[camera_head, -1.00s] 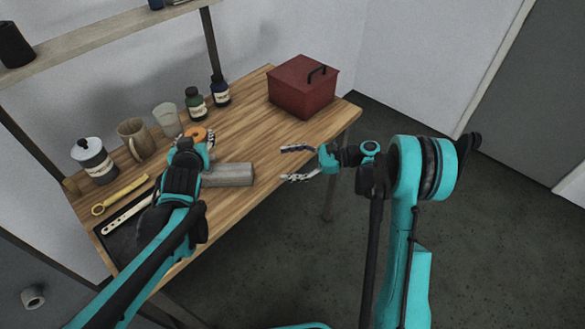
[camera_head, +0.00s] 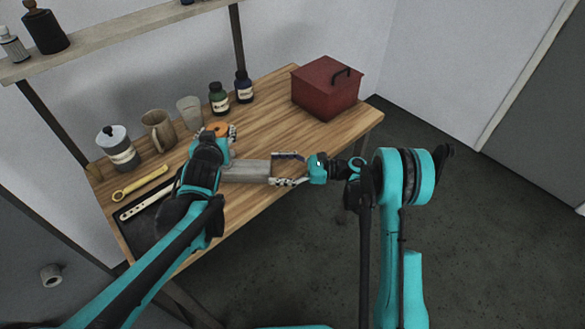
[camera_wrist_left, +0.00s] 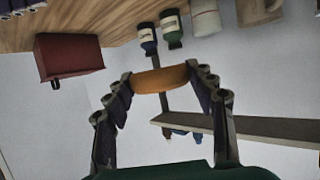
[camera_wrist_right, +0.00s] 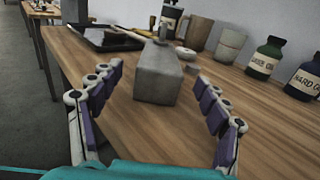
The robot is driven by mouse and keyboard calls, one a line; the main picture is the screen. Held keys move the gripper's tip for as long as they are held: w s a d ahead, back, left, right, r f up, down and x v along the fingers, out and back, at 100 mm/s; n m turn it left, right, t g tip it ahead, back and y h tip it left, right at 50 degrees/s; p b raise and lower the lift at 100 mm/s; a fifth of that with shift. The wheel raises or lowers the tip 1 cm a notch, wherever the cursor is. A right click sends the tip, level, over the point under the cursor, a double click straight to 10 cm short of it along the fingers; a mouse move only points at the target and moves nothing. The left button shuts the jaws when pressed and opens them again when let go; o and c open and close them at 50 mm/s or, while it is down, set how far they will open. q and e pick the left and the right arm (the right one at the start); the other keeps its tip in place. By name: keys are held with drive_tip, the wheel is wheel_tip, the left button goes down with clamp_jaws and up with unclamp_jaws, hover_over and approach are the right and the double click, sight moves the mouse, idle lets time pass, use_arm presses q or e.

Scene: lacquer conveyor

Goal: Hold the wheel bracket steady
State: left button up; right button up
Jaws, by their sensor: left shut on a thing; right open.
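A long grey block (camera_head: 245,171), which I take for the wheel bracket, lies on the wooden table. In the right wrist view the block (camera_wrist_right: 156,82) has a small upright metal piece at its far end. My right gripper (camera_head: 274,168) is open at the block's right end, with a finger on each side. I cannot tell whether the fingers touch it. My left gripper (camera_head: 226,132) is shut on an orange disc (camera_head: 217,127), held beyond the block's left end. The left wrist view shows the disc (camera_wrist_left: 160,78) between both fingers.
A red box (camera_head: 326,88) stands at the table's far right. Bottles (camera_head: 219,99), cups (camera_head: 158,131) and a lidded canister (camera_head: 118,150) line the back. A yellow wrench (camera_head: 140,184) and a dark tray (camera_head: 150,222) lie at the left. A shelf (camera_head: 110,42) hangs above.

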drive_tip(key=shift+w+a, duration=0.1)
drive_tip(key=shift+a, duration=0.75)
clamp_jaws()
use_arm(q)
drive_tip(key=shift+n+y, duration=0.7)
drive_tip(key=shift+y, duration=0.2)
drive_tip(key=shift+f, duration=3.7)
